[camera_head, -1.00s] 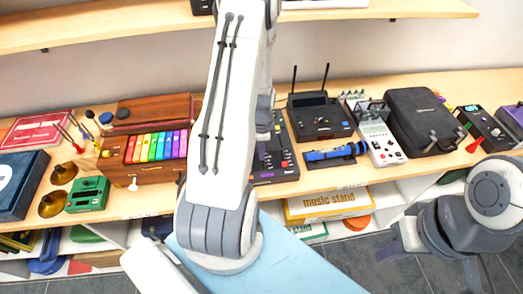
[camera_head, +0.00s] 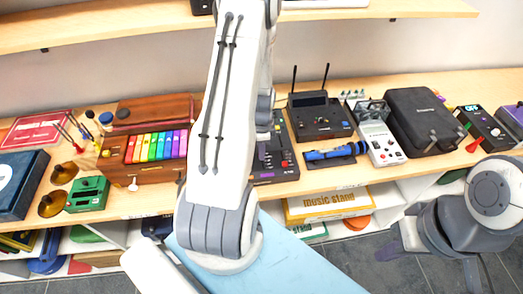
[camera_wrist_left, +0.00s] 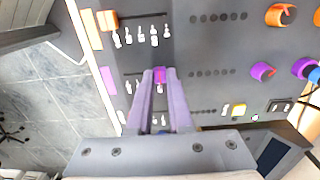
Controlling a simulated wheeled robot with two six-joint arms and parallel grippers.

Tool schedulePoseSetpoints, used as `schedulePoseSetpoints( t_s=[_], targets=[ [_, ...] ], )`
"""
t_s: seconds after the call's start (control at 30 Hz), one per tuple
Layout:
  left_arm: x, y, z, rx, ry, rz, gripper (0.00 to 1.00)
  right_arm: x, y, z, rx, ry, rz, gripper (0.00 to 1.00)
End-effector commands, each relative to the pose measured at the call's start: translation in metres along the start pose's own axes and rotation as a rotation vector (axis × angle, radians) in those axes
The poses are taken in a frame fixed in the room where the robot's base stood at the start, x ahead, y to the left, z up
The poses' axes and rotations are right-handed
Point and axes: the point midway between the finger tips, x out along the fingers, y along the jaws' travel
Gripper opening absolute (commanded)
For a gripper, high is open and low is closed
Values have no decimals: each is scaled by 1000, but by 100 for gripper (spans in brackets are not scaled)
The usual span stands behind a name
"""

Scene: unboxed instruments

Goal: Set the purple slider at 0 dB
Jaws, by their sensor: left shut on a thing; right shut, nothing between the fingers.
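The purple slider (camera_wrist_left: 159,73) is on a dark mixer panel (camera_wrist_left: 205,55) in the left wrist view. My left gripper (camera_wrist_left: 159,80) is shut on its cap, one finger on each side. White scale marks lie beside the slider tracks, but their numbers are too small to read, so I cannot tell the slider's setting. The mixer (camera_head: 285,168) shows partly in the head view, behind my left arm, which hides the left fingertips there.
A purple knob (camera_wrist_left: 262,71) and an orange knob (camera_wrist_left: 280,15) are to the right. A xylophone box (camera_head: 150,155) and a blue microphone-like item (camera_head: 330,153) stand beside the mixer.

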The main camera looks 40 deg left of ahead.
Motion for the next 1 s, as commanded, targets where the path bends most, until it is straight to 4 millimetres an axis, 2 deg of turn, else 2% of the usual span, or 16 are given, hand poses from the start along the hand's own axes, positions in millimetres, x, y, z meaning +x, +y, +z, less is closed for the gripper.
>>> schedulePoseSetpoints(
  t_s=[0.83,0.87,0.9,0.93,1.0],
  targets=[
    [-1,3,0,0,1,-2,0,4,0,0,1,0,0,0],
    [-1,3,0,0,1,-2,26,4,0,0,1,0,0,0],
    [-1,3,0,0,1,-2,41,4,0,0,1,0,0,0],
    [-1,3,0,0,1,-2,50,4,0,0,1,0,0,0],
    [-1,3,0,0,0,-1,50,4,0,0,1,0,0,0]
  ],
)
